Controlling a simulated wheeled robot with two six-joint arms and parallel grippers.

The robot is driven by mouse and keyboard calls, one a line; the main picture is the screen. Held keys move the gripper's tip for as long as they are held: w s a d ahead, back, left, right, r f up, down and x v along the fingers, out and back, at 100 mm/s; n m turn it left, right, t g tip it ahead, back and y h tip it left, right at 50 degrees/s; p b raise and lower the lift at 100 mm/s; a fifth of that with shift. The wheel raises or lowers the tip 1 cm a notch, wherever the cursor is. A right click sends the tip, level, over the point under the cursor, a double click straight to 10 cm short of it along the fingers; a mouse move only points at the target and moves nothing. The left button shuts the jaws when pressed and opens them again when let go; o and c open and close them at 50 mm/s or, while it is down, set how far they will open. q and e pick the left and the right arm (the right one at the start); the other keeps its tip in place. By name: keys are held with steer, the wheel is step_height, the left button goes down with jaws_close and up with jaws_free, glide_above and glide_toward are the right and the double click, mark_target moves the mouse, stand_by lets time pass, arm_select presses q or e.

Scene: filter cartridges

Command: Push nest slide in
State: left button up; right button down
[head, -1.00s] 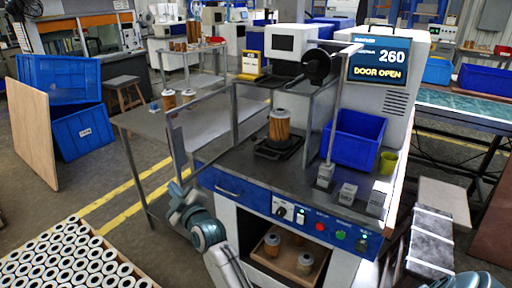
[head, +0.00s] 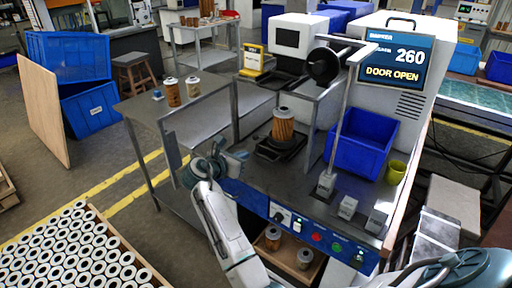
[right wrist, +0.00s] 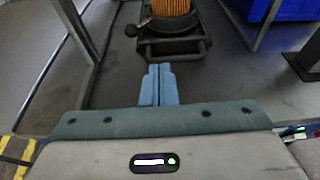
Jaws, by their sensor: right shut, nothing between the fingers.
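The nest slide (head: 280,150) is a dark carriage on the tester's grey deck, with an orange pleated cartridge (head: 284,126) upright on it. In the right wrist view the nest slide (right wrist: 172,47) is at the top centre, with a round black knob at its left and the cartridge (right wrist: 172,8) cut off by the frame's top. My right gripper (head: 243,157) is at the front left of the deck, before the slide. Its blue fingers (right wrist: 158,85) are shut and empty, pointing at the slide; a small gap seems to remain. My left gripper is out of view.
A framed clear door panel (head: 200,112) stands close left of my right gripper. A blue bin (head: 361,142) and a yellow cup (head: 396,172) are on the deck's right. The screen (head: 394,62) reads DOOR OPEN. Boxed cartridges (head: 75,250) are at the lower left.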

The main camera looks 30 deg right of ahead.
glide_toward(270, 140)
steer(key=f, duration=0.1)
steer(key=d+f+p, duration=0.1)
steer(key=shift+w+d+f, duration=0.1)
steer(key=shift+w+f, duration=0.1)
steer(key=shift+f, duration=0.1)
steer(key=shift+w+d+f, duration=0.15)
steer(key=shift+d, duration=0.2)
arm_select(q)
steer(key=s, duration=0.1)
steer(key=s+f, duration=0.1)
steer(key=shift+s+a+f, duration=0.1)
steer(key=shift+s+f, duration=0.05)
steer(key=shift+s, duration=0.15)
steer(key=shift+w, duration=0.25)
